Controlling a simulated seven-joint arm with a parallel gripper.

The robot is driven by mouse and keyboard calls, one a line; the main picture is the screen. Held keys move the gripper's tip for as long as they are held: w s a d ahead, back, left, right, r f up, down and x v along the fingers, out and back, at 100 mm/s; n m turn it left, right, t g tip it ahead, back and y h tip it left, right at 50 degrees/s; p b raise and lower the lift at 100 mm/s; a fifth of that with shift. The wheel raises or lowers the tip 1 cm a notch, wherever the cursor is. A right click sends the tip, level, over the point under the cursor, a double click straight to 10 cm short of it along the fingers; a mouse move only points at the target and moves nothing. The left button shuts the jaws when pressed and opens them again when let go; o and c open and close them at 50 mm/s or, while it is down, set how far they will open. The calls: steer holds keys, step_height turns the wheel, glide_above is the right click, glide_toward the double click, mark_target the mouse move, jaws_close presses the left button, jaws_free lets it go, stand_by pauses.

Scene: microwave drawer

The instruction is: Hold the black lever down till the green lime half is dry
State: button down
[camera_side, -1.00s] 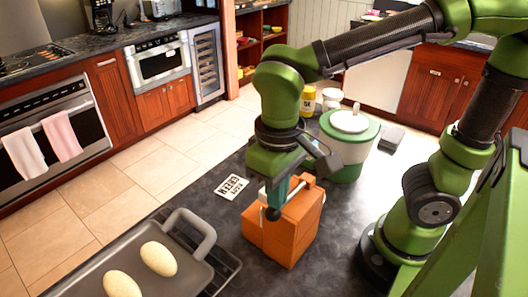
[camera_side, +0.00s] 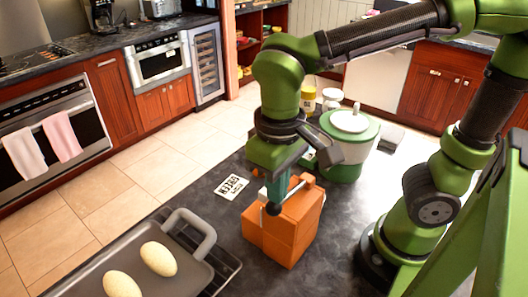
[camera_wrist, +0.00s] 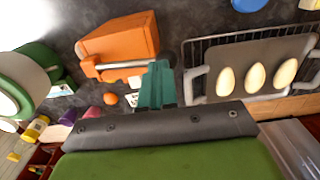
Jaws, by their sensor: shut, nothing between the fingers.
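The orange block-shaped device (camera_side: 290,232) stands on the dark counter. A metal bar on its top ends in a black knob (camera_side: 272,209) at the front left, which I take as the lever. In the wrist view the device (camera_wrist: 118,40) is left of my fingers, with a pale bar (camera_wrist: 122,65) along its near edge. My gripper (camera_side: 277,188) has teal fingers, shut and empty, close to the knob from above; I cannot tell whether they touch it. The fingers also show in the wrist view (camera_wrist: 156,72). I cannot make out a green lime half.
A grey tray (camera_side: 185,250) with pale egg-shaped things sits on a rack at the front left. A lettered card (camera_side: 231,187) lies behind the device. A small orange thing (camera_side: 258,171) is behind my gripper. A green-and-white lidded pot (camera_side: 350,140) stands behind right.

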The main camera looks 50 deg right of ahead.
step_height(320, 180, up, 9)
steer(key=shift+r, duration=0.15)
stand_by(0.8)
steer(key=w+d+f+m+t+y, duration=0.1)
steer(key=d+f+m+t, duration=0.1)
steer(key=d, duration=0.4)
steer(key=w+d+f+m+t+y, duration=0.1)
steer(key=d+f+m+t, duration=0.1)
steer(key=d+t, duration=0.3)
steer(key=shift+w+d+f, duration=0.2)
steer(key=shift+d+f, duration=0.7)
steer(key=shift+d, duration=0.15)
stand_by(0.3)
